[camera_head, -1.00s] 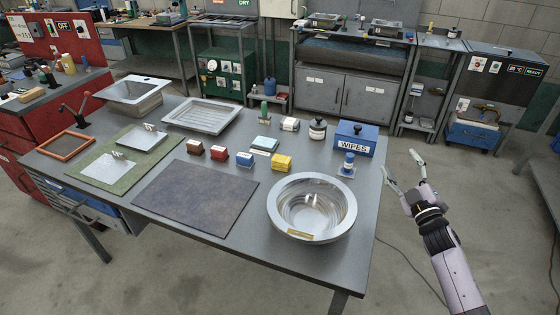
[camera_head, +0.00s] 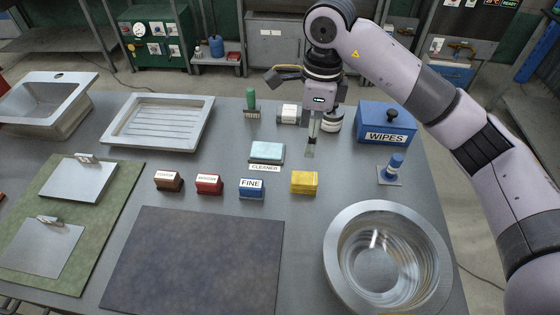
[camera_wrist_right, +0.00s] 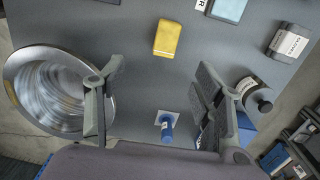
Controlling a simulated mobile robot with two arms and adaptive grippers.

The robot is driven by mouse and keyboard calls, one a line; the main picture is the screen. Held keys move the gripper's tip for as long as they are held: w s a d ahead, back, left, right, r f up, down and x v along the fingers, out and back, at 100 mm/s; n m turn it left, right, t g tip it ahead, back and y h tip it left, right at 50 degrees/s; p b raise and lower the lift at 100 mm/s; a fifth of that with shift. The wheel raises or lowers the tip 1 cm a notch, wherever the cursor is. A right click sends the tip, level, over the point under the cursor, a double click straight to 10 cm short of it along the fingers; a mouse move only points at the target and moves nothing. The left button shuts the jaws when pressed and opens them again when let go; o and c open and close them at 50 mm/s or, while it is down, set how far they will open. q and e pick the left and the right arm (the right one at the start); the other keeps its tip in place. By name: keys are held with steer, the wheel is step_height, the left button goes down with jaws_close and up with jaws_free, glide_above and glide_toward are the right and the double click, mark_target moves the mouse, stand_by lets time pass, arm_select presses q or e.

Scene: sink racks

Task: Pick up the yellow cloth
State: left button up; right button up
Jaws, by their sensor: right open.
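The yellow cloth (camera_head: 304,182) is a small folded block lying on the grey table, right of the blue block marked FINE. It also shows in the right wrist view (camera_wrist_right: 167,38), at the top, beyond the fingertips and between them. My right gripper (camera_head: 312,146) hangs pointing down above the table, behind the cloth and apart from it. In the right wrist view its two fingers (camera_wrist_right: 150,80) are spread wide with nothing between them. My left gripper is in no view.
A steel bowl (camera_head: 337,262) stands in front of the cloth to the right. A blue WIPES box (camera_head: 386,123) and a blue stamp-like tool (camera_head: 393,166) are to the right. Red (camera_head: 208,184) and blue (camera_head: 252,188) blocks are left, a light-blue cleaner pad (camera_head: 267,152) behind left.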

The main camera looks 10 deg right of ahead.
steer(key=p, duration=0.2)
glide_above(305, 177)
steer(key=s+d, duration=0.1)
steer(key=shift+h, duration=0.3)
steer(key=f, duration=0.8)
steer(key=shift+s+f, duration=0.1)
steer(key=shift+s, duration=0.1)
step_height(305, 177, down, 3)
steer(key=shift+w+a+f+p, duration=0.1)
steer(key=shift+w+p, duration=0.05)
steer(key=shift+p, duration=0.25)
steer(key=shift+f, duration=0.2)
steer(key=shift+a+f, duration=0.1)
steer(key=shift+f, duration=0.2)
steer(key=f, duration=0.1)
steer(key=f+p, duration=0.1)
steer(key=w+f, duration=0.1)
steer(key=shift+a+f+p, duration=0.3)
steer(key=shift+a+p, duration=0.05)
steer(key=shift+p, duration=0.05)
steer(key=shift+f, duration=0.45)
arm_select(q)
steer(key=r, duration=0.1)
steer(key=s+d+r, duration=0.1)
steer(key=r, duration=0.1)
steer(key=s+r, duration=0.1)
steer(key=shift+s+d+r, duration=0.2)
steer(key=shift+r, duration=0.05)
arm_select(e)
steer(key=shift+d, duration=0.1)
